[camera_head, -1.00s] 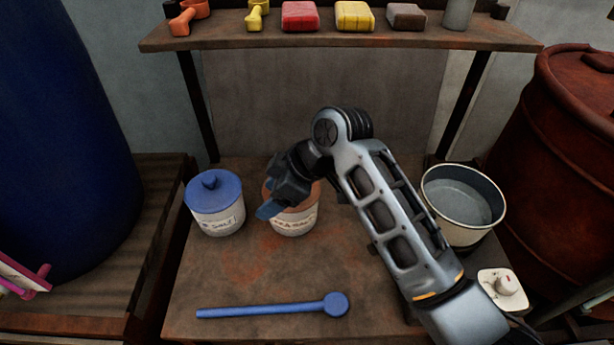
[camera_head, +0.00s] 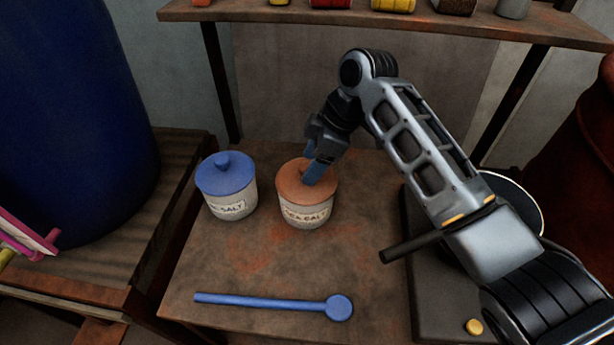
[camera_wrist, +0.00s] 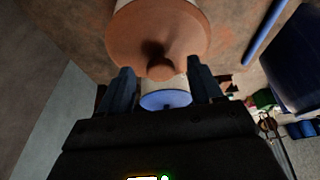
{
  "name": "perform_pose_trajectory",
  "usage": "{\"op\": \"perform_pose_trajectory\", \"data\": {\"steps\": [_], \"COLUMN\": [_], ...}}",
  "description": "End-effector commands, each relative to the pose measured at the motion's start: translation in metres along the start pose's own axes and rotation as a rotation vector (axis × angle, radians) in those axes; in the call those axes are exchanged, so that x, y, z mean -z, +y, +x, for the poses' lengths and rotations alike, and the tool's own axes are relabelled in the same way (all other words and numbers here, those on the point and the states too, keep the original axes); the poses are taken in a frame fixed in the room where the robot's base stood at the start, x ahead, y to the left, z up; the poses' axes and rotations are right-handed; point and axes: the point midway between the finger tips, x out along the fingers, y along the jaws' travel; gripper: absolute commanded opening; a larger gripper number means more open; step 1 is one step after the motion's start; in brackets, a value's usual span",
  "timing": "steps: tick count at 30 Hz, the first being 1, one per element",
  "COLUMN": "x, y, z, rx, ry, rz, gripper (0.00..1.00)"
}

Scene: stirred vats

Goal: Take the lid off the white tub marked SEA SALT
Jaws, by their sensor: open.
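The white tub marked SEA SALT (camera_head: 307,215) stands upright on the table with its orange-brown lid (camera_head: 288,186) on. In the wrist view the lid (camera_wrist: 135,35) and its round knob (camera_wrist: 160,69) face the camera. My gripper (camera_head: 313,172) is open just over the lid, and its blue finger hides part of the knob in the head view. In the wrist view the knob lies between the two fingertips (camera_wrist: 162,76), near their ends, with gaps at both sides. Whether a finger touches the lid I cannot tell.
A similar tub with a blue lid (camera_head: 225,178) stands close on the left. A blue long-handled spoon (camera_head: 270,302) lies in front. A pan (camera_head: 525,205) on a dark hotplate (camera_head: 425,300) is at right, partly behind my arm. A shelf (camera_head: 420,24) spans the back.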

Motion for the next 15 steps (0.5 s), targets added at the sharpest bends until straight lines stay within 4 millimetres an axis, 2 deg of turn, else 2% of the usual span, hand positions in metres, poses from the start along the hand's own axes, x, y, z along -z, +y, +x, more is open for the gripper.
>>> {"op": "perform_pose_trajectory", "data": {"steps": [4, 12, 15], "x": [0.000, 0.000, 0.000], "y": [0.000, 0.000, 0.000], "z": [0.015, 0.018, 0.018], "rx": [0.001, -0.001, -0.001], "ry": [0.000, 0.001, 0.001], "rz": [0.002, 0.001, 0.001], "gripper": [0.65, 0.65, 0.56]}}
